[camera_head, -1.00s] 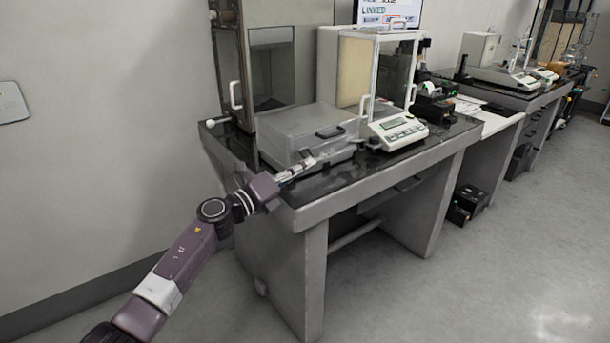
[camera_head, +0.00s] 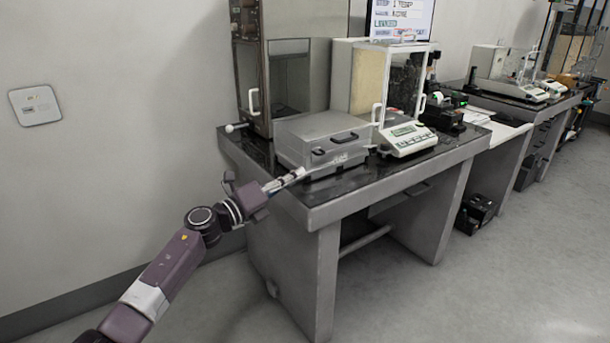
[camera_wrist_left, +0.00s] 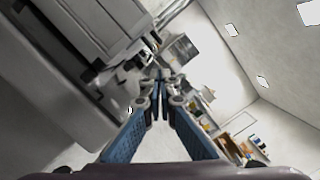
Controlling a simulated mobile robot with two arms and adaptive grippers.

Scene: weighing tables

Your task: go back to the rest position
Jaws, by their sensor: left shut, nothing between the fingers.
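My left gripper (camera_head: 299,173) is shut and empty in the head view, in front of the grey case and near the table's left front edge. In the left wrist view its blue fingers (camera_wrist_left: 162,76) meet at the tips with nothing between them. The grey case (camera_head: 318,134) with a dark handle lies closed on the dark-topped weighing table (camera_head: 349,184); it also fills the upper left of the left wrist view (camera_wrist_left: 90,25). My right gripper is in no view.
A balance (camera_head: 408,138) with a glass draft shield (camera_head: 401,85) stands right of the case. A tall cabinet (camera_head: 289,75) is behind it. A second table with balances (camera_head: 520,88) stands at the back right. The floor in front is free.

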